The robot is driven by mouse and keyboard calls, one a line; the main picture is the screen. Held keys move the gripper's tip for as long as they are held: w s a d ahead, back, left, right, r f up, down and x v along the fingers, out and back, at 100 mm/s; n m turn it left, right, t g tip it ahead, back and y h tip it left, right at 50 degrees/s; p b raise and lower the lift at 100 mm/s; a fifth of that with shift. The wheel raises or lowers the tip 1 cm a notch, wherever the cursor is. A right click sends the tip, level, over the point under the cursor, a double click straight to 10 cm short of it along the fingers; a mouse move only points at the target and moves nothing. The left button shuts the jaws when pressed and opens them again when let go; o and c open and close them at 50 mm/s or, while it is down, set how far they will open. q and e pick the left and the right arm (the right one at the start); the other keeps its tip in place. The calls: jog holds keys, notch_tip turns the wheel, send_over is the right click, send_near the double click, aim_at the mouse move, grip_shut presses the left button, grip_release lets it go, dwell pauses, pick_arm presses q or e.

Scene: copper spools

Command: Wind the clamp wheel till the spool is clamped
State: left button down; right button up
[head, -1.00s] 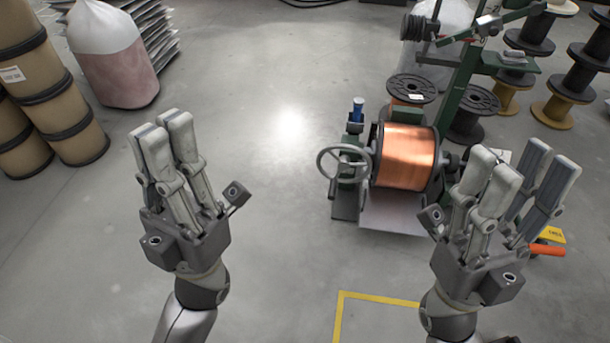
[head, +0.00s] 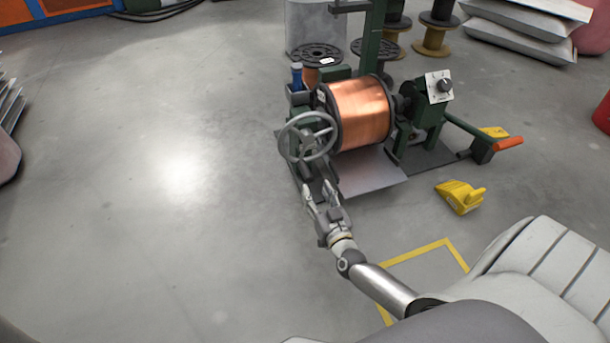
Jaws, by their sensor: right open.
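The grey clamp wheel (head: 308,137) is a spoked handwheel at the left end of the green winding stand. The copper spool (head: 360,112) sits between the stand's two ends, just right of the wheel. Whether it is clamped tight cannot be seen. My right gripper (head: 318,182) is open, just below the wheel in the picture, with its fingers pointing up toward it. Whether the fingertips touch the wheel cannot be made out. My left gripper is not in view.
A control box with a knob (head: 443,86) and an orange-handled lever (head: 508,144) are on the stand's right. A yellow wedge (head: 461,196) lies on the floor. The floor at left is clear.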

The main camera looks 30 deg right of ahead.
aim_at(305, 170)
jog(key=b+x, duration=0.4)
jog(key=x, duration=0.4)
jog(key=shift+w+f, duration=0.1)
jog(key=shift+w, duration=0.3)
jog(key=shift+w+d+b, duration=0.1)
jog(key=shift+w+b, duration=0.25)
jog(key=shift+w, duration=0.15)
jog(key=shift+r, duration=0.2)
grip_shut()
